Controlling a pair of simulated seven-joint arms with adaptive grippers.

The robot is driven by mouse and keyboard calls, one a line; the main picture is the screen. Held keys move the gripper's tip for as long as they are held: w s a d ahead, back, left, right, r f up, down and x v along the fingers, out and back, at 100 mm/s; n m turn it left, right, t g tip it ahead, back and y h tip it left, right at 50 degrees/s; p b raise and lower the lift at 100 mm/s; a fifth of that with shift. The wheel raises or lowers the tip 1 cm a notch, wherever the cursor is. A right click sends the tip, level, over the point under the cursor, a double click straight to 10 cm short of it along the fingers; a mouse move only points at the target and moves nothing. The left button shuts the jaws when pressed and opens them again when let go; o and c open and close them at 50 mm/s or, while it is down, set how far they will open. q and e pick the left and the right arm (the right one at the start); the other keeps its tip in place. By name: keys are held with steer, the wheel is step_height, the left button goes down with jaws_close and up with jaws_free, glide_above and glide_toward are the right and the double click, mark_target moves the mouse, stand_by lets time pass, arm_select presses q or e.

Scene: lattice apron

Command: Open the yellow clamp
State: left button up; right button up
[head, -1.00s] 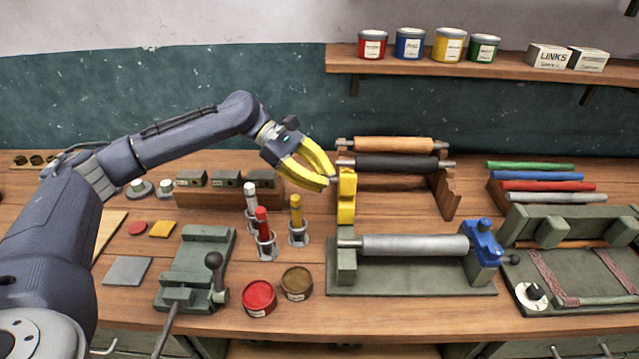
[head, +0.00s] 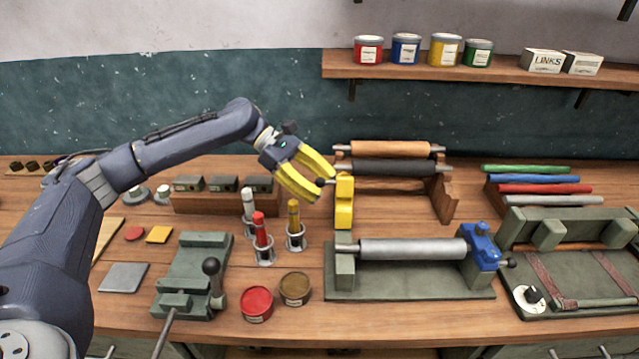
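The yellow clamp (head: 344,203) stands upright on the left support block of a green roller stand (head: 410,286). Its arm is swung up, and the left end of the grey roller (head: 412,249) shows uncovered below it. A small dark knob (head: 321,182) sticks out to the left near the clamp's top. My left gripper (head: 325,188) is at this knob, its yellow fingers spread apart with the knob between or just behind the tips. I cannot tell whether they touch. My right gripper is not in view.
A blue clamp (head: 483,247) sits down over the roller's right end. Red and yellow markers (head: 262,235) stand in holders below my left gripper. A wooden rack of rollers (head: 444,194) is close behind the yellow clamp. Ink tins (head: 257,303) stand at the front.

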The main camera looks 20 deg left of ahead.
arm_select(q)
steer(key=shift+o, duration=0.4)
steer(key=shift+a+r, duration=0.1)
steer(key=shift+r, duration=0.05)
steer(key=shift+w+a+r, duration=0.1)
steer(key=shift+a+r, duration=0.05)
steer(key=shift+a, duration=0.1)
steer(key=v, duration=1.1)
steer(key=shift+r, duration=0.1)
steer(key=shift+a, duration=0.1)
